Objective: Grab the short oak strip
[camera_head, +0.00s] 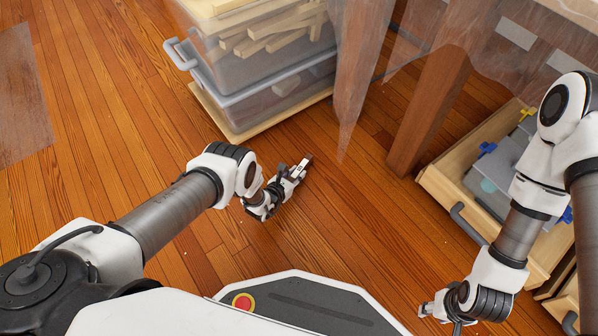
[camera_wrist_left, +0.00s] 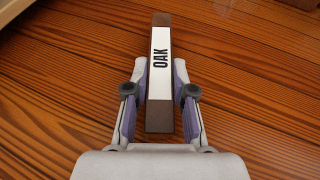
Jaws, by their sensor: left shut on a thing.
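The short oak strip (camera_wrist_left: 160,120) is a dark brown bar with a white label reading OAK. In the left wrist view it lies lengthwise between the fingers of my left gripper (camera_wrist_left: 160,68), which is shut on its sides. In the head view the strip's end (camera_head: 306,161) pokes out past my left gripper (camera_head: 293,174), low over the wood floor. I cannot tell whether the strip touches the floor. My right gripper (camera_head: 432,307) is at the bottom right, partly hidden by its own wrist, and its fingers are unclear.
Stacked grey see-through bins (camera_head: 265,95) with wood strips stand at the top on a pale board. A clear plastic sheet (camera_head: 355,70) hangs beside a brown wooden leg (camera_head: 428,110). A pale wooden drawer (camera_head: 435,185) is open at right. The floor (camera_head: 110,130) at left is mostly clear.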

